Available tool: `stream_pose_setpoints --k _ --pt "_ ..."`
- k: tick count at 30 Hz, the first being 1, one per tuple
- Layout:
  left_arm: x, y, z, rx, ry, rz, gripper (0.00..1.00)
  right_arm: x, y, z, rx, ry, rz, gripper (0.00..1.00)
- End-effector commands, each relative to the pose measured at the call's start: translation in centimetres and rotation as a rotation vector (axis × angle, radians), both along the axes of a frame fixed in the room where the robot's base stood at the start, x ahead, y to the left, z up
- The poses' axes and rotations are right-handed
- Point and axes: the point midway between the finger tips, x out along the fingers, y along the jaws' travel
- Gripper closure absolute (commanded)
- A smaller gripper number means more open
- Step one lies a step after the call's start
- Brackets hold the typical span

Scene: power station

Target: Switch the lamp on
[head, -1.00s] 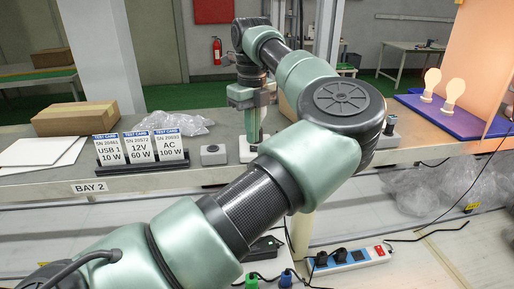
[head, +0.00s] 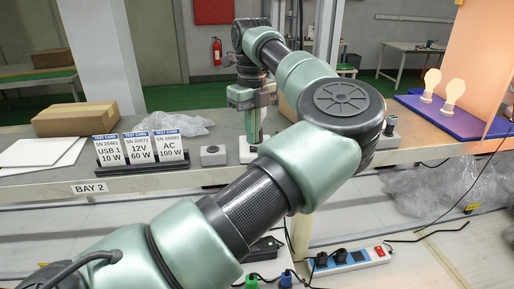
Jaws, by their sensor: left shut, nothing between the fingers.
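Two cream bulb-shaped lamps (head: 452,90) stand on a blue board (head: 462,121) at the right end of the bench; I cannot tell whether they are lit. My left gripper (head: 254,139) points straight down, shut and empty, at a pale switch box (head: 246,154) on the bench. Its tips are at or just above the box top; I cannot tell if they touch. A grey box with a round button (head: 212,155) sits to the left. Another small control (head: 390,125) shows at the right, partly behind my arm. My right gripper is out of view.
Three test cards (head: 140,147) stand in a black holder beside the grey box. A cardboard box (head: 75,119), white sheets (head: 42,151) and plastic wrap (head: 176,122) lie at the left. A power strip (head: 350,259) with plugs lies below the bench (head: 40,185).

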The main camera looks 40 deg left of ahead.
Motion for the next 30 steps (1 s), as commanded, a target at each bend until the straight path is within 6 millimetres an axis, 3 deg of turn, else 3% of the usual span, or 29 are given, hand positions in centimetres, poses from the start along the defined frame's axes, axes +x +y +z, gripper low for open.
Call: stream_pose_setpoints --k 30 --pt "0.0 0.0 -0.64 0.0 0.0 0.0 1.0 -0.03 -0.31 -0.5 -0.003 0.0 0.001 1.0"
